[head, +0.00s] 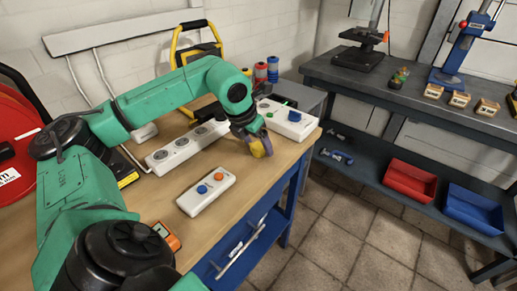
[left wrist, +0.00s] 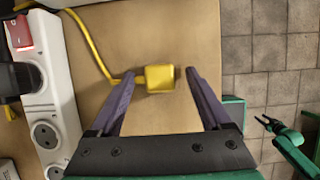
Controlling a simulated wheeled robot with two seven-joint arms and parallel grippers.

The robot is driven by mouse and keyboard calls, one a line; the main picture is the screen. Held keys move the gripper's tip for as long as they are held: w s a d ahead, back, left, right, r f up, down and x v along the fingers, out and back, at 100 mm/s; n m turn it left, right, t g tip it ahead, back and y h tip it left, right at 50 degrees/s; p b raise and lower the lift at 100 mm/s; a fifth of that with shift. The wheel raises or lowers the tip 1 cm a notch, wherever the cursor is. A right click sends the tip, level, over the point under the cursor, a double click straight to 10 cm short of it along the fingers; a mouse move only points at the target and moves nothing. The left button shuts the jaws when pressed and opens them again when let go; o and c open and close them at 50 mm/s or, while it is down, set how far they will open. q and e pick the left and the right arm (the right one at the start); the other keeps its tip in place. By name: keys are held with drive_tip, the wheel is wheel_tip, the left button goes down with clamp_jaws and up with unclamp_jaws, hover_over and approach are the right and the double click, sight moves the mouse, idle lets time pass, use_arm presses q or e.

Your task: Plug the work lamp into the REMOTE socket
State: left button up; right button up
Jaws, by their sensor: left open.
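My left gripper (head: 258,147) is low over the bench's right part. Its two dark fingers (left wrist: 160,95) are open in the left wrist view, on either side of a yellow plug (left wrist: 160,78). A small gap shows on each side of the plug. A yellow cable (left wrist: 95,48) runs from the plug toward the upper left. The yellow-framed work lamp (head: 196,45) stands at the back of the bench. A white socket strip (head: 187,143) lies left of the gripper; it also shows in the left wrist view (left wrist: 60,95). No REMOTE label is readable.
A white unit with blue and orange buttons (head: 206,192) lies in front of the strip. A white box with a blue button (head: 288,120) lies beyond the gripper. A green arm with a small gripper (left wrist: 285,132), apparently my right, hangs over the floor beyond the bench edge.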

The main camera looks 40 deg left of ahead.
sight(257, 146)
use_arm(q)
drive_tip(key=shift+c, duration=0.3)
clamp_jaws()
drive_tip(key=shift+r, duration=0.15)
wheel_tip(257, 146, up, 20)
drive_tip(key=p, duration=0.6)
drive_tip(key=shift+p, duration=0.35)
